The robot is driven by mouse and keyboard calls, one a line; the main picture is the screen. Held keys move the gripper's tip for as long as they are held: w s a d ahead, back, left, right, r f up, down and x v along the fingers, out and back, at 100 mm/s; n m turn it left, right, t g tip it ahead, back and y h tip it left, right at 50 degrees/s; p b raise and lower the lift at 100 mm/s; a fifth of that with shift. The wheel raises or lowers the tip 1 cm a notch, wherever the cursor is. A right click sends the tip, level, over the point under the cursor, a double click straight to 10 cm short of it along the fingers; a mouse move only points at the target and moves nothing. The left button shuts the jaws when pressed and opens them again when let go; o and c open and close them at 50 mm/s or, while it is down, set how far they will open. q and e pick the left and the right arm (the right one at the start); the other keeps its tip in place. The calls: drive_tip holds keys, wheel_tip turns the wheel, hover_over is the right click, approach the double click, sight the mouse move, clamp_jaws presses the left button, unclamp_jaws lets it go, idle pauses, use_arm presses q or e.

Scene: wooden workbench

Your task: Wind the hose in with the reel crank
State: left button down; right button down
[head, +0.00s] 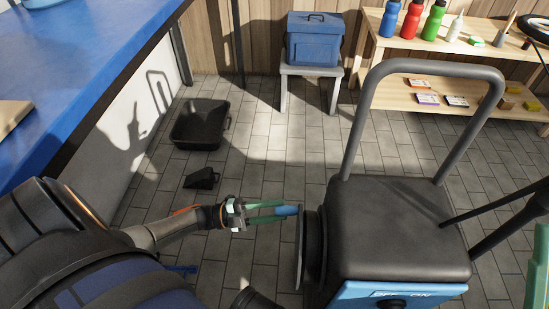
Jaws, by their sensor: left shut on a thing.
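The reel (312,245) is a dark round drum on the left side of a dark grey machine (395,225) with a tall bent push handle. The crank's blue grip (289,210) sticks out to the left of the reel. My left gripper (268,211) comes in from the left, its green fingers shut on the crank grip. The fingers cover part of the grip. A blue panel (375,294) with a dark knob is on the machine's front. I cannot make out a hose wound on the reel. My right gripper is not in view.
A blue workbench (85,75) runs along the left. A black tray (200,124) and a small dark wedge (202,179) lie on the tiled floor. A blue box (314,42) sits on a stool behind. Shelves (465,62) hold bottles. A green object (538,265) is at the right edge.

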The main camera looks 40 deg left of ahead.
use_arm(q)
drive_tip(key=s+d+r+m+g+h, duration=0.2)
drive_tip(key=s+r+m, duration=0.3)
drive_tip(key=m, duration=0.9)
drive_tip(key=shift+s+d+r+m+g+h, duration=0.2)
drive_tip(key=shift+d+r+m+g+h, duration=0.1)
drive_tip(key=shift+d+g, duration=0.45)
drive_tip(key=shift+d, duration=0.1)
drive_tip(key=c, duration=0.5)
unclamp_jaws()
drive_tip(key=shift+s+f, duration=0.1)
drive_tip(key=shift+f, duration=0.05)
drive_tip(key=shift+f, duration=0.1)
drive_tip(key=v, duration=1.2)
drive_tip(key=shift+s+a+b, duration=0.2)
drive_tip(key=shift+a+b, duration=0.05)
drive_tip(key=shift+b, duration=0.1)
